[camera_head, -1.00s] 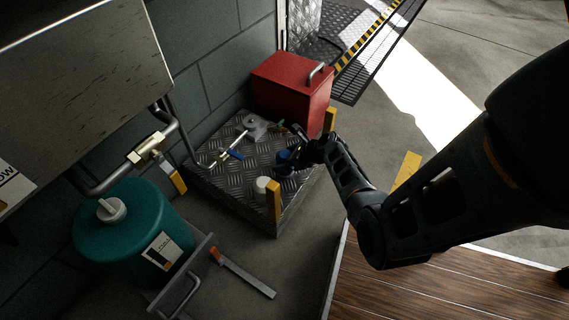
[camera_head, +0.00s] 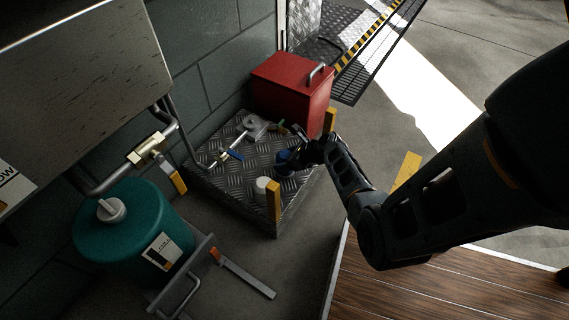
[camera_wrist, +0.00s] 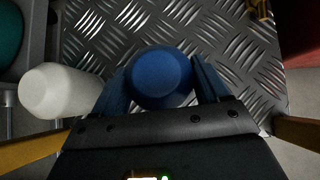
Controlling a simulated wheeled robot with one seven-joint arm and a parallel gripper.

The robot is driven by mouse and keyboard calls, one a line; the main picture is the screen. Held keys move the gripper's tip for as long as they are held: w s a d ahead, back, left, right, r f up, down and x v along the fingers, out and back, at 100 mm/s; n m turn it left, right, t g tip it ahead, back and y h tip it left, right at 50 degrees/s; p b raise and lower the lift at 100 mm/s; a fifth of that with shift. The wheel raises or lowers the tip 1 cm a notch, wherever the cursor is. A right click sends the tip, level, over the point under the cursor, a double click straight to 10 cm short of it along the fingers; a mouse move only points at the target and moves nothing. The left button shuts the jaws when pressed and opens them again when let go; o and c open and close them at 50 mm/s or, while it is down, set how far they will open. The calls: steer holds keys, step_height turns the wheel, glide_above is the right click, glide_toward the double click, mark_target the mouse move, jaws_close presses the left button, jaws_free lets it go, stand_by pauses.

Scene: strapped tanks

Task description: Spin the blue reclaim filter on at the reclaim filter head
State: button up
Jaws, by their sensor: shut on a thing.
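The blue reclaim filter (camera_wrist: 161,78) is a rounded blue canister between the two fingers of my gripper (camera_wrist: 162,85) in the wrist view. My gripper is shut on it, one finger on each side. In the head view the blue filter (camera_head: 285,158) shows at the tip of my gripper (camera_head: 291,157), over the diamond-plate platform (camera_head: 215,178). Whether the filter touches the plate is not clear.
A white canister (camera_head: 262,187) stands close to the left of the blue filter, also in the wrist view (camera_wrist: 58,91). A yellow post (camera_head: 273,201) rises at the platform's front corner. A red box (camera_head: 290,92) is behind; a teal tank (camera_head: 130,230) is left.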

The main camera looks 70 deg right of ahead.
steer(key=shift+r+p, duration=2.8)
steer(key=shift+p, duration=0.2)
